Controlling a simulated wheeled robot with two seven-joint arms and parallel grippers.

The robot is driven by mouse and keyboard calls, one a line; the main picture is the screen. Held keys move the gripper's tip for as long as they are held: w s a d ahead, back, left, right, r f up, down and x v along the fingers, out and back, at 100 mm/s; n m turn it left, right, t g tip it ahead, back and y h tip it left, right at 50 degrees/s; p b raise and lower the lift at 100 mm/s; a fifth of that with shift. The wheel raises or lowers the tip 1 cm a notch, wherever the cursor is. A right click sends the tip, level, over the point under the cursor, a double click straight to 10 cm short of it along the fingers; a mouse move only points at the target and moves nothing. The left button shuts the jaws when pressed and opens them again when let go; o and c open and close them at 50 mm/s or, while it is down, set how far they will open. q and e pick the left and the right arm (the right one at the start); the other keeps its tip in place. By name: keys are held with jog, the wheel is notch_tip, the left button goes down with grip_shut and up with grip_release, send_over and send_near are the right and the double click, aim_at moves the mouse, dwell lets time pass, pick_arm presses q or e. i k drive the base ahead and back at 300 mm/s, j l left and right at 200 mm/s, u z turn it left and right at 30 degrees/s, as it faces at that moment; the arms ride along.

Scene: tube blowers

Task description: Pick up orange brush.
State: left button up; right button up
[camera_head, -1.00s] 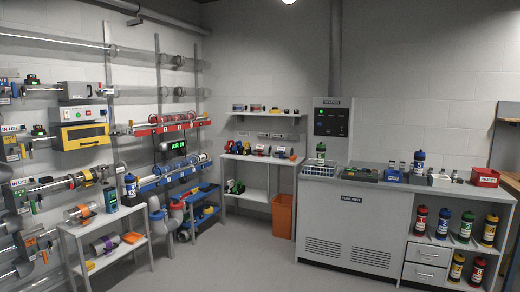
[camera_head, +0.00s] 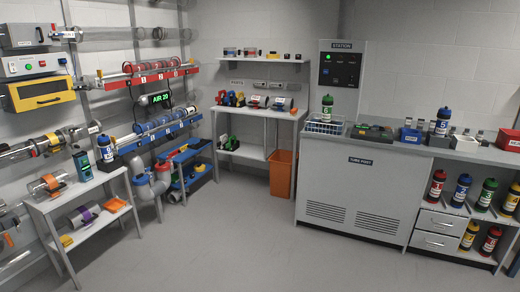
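I cannot make out for sure which thing is the orange brush. A flat orange item (camera_head: 115,204) lies on the lower shelf of the white two-tier table at the left. A small orange item (camera_head: 294,110) sits at the right end of the back bench top, too small to identify. Neither of my grippers shows in the head view.
The white two-tier table (camera_head: 87,184) stands at the left, before wall pipes. The back bench (camera_head: 258,112) has an orange bin (camera_head: 281,173) beside it. A grey station counter (camera_head: 352,190) with bottles fills the right. The floor (camera_head: 240,245) between is clear.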

aim_at(294, 113)
jog(key=i, duration=2.55)
jog(key=i+z, duration=0.15)
jog(key=i, duration=0.45)
jog(key=i+j+z, duration=0.2)
jog(key=i, duration=0.35)
